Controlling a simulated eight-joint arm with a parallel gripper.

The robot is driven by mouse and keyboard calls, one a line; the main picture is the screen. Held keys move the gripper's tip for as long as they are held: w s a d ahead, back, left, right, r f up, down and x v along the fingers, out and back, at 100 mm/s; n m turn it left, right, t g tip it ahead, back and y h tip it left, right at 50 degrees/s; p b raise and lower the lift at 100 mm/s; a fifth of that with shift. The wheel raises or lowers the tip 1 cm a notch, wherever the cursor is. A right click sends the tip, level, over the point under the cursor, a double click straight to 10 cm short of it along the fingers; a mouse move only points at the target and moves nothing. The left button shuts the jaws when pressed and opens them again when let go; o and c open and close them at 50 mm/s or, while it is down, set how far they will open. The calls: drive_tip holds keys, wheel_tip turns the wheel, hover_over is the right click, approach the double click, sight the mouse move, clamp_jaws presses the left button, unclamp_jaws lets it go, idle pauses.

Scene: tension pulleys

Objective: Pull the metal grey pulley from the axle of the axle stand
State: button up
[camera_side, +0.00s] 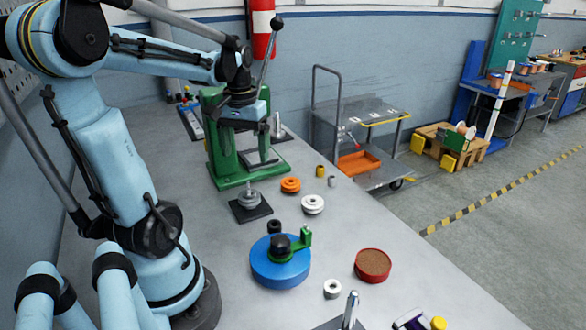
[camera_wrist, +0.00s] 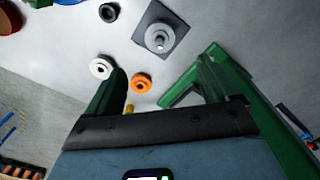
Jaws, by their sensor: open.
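The metal grey pulley (camera_side: 249,198) sits around the upright axle of the axle stand, whose dark square base (camera_side: 240,213) rests on the bench in front of the green press. In the wrist view the grey pulley (camera_wrist: 159,38) shows from above on its dark base (camera_wrist: 178,19), beyond my fingertips. My gripper (camera_wrist: 160,82) is open, with its green fingers apart and nothing held between them. In the side view my gripper's hand (camera_side: 245,108) is high above and behind the stand, close to the press; its fingers are hard to tell from the green press there.
The green press (camera_side: 222,165) stands close by my gripper. An orange pulley (camera_side: 290,185) and a white pulley (camera_side: 313,204) lie right of the stand. A blue round fixture (camera_side: 280,270) and a red dish (camera_side: 373,265) lie nearer. Another upright pin (camera_side: 351,308) stands at the front.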

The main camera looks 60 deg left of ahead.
sight(248, 181)
drive_tip(key=shift+f, duration=6)
drive_tip(key=c, duration=1.2)
drive_tip(key=shift+o, duration=0.2)
drive_tip(key=shift+r, duration=0.1)
drive_tip(key=shift+r, duration=1.8)
drive_tip(key=shift+r, duration=1.65)
drive_tip(key=shift+r, duration=0.1)
drive_tip(key=shift+r, duration=0.35)
